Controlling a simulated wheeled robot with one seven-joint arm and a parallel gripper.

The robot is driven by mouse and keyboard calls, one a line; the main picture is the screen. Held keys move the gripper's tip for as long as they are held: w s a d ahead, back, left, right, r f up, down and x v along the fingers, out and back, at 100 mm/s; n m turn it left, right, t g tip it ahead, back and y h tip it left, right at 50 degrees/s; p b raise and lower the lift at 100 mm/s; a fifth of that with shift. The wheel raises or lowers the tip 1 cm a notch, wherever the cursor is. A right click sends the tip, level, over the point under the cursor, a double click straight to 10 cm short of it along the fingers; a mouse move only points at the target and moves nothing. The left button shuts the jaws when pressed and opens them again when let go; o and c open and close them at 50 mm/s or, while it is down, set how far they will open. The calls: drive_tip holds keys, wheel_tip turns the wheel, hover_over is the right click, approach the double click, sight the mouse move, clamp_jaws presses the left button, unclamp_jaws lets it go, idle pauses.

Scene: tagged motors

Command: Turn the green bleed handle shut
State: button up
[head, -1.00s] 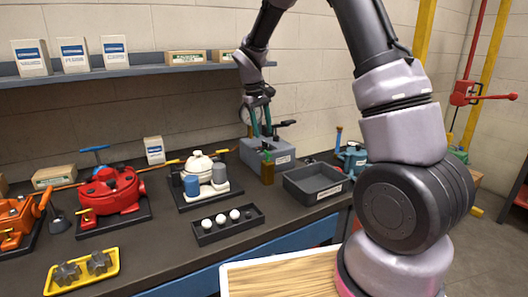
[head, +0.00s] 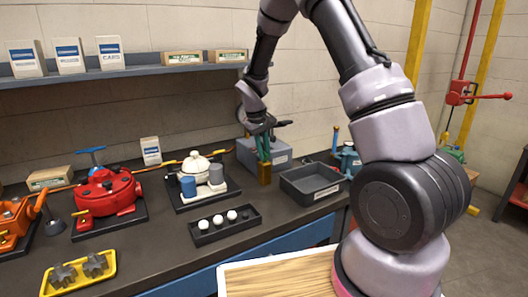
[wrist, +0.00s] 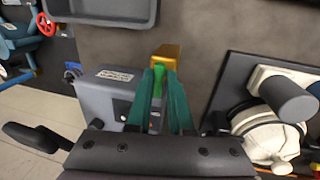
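The green bleed handle (wrist: 158,80) shows in the wrist view as a bright green strip between my gripper's two teal fingers. It stands by a small brass-coloured block (wrist: 167,53), which also shows in the head view (head: 264,175) at the front of a grey box. My gripper (wrist: 160,76) points down at the handle, with a finger on either side of it. I cannot tell whether the fingers press on the handle or stand apart from it. In the head view my gripper (head: 263,154) hides the handle.
The grey box (head: 282,153) stands right behind my fingers. An empty dark tray (head: 314,196) lies to its right. A white-lidded pot assembly (head: 197,165) stands to the left, with a rack of white balls (head: 222,233) in front. A shelf (head: 140,74) runs above.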

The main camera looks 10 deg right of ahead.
clamp_jaws()
drive_tip(key=m, duration=0.4)
drive_tip(key=shift+w+m+g, duration=0.15)
drive_tip(key=shift+m+g, duration=0.15)
drive_tip(key=shift+g, duration=0.1)
drive_tip(key=m, duration=0.4)
drive_tip(key=shift+w+m+g, duration=0.1)
drive_tip(key=shift+m+g, duration=0.2)
drive_tip(key=shift+g, duration=0.1)
drive_tip(key=m, duration=0.4)
drive_tip(key=shift+w+m+g+y, duration=0.1)
drive_tip(key=shift+m+g+y, duration=0.2)
drive_tip(key=shift+m+y, duration=0.3)
drive_tip(key=shift+m, duration=1.8)
drive_tip(key=shift+g, duration=0.3)
drive_tip(key=o, duration=0.7)
unclamp_jaws()
